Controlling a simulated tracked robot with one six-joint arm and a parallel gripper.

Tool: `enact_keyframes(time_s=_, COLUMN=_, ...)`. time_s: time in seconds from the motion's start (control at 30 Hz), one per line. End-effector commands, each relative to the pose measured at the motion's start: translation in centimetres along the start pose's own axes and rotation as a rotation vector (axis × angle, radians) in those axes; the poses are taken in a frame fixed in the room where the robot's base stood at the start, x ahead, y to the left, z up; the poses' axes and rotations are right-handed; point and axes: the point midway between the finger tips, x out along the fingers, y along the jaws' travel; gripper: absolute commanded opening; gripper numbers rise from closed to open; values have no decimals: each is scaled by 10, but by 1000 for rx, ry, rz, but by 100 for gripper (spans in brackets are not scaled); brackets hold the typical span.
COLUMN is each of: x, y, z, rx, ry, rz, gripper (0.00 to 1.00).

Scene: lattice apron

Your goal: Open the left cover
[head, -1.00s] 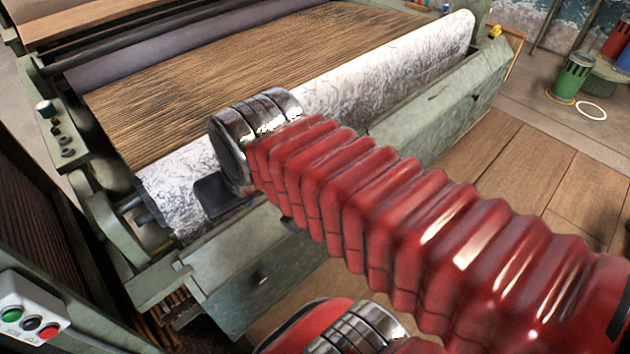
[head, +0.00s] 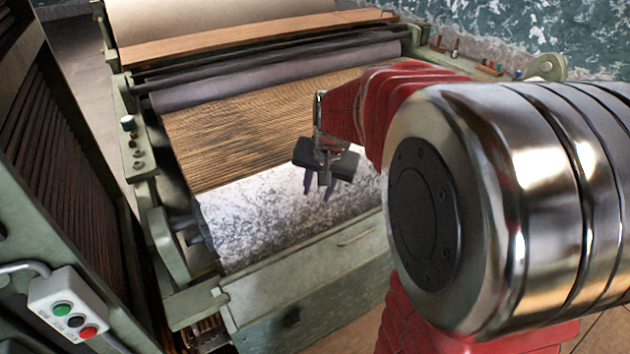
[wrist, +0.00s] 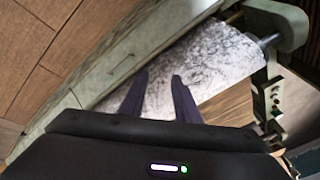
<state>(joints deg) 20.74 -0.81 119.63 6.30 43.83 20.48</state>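My gripper (head: 318,188) hangs above the white mottled roller (head: 270,212) of the machine, its two dark fingers pointing down and apart, with nothing between them. The wrist view shows the fingers (wrist: 157,84) over the roller (wrist: 205,65), with a gap between the tips. The housing looks shut and apart from my gripper. I cannot tell which part is the left cover. My arm hides the housing's right part.
A brown slatted apron (head: 250,135) lies behind the roller. A control box (head: 68,308) with green, black and red buttons is at lower left, beside a slatted frame (head: 60,150). Wooden floor (wrist: 35,45) shows beyond the housing in the wrist view.

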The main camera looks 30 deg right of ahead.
Motion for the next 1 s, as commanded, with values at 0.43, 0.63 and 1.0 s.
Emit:
enact_keyframes(time_s=0.43, x=97, y=63, z=-78, rx=342, ry=-49, rz=48, gripper=29)
enact_keyframes(time_s=0.63, x=145, y=102, z=-103, rx=497, ry=-66, rz=67, gripper=29)
enact_keyframes(time_s=1.0, x=220, y=171, z=-127, rx=733, ry=-88, rz=96, gripper=29)
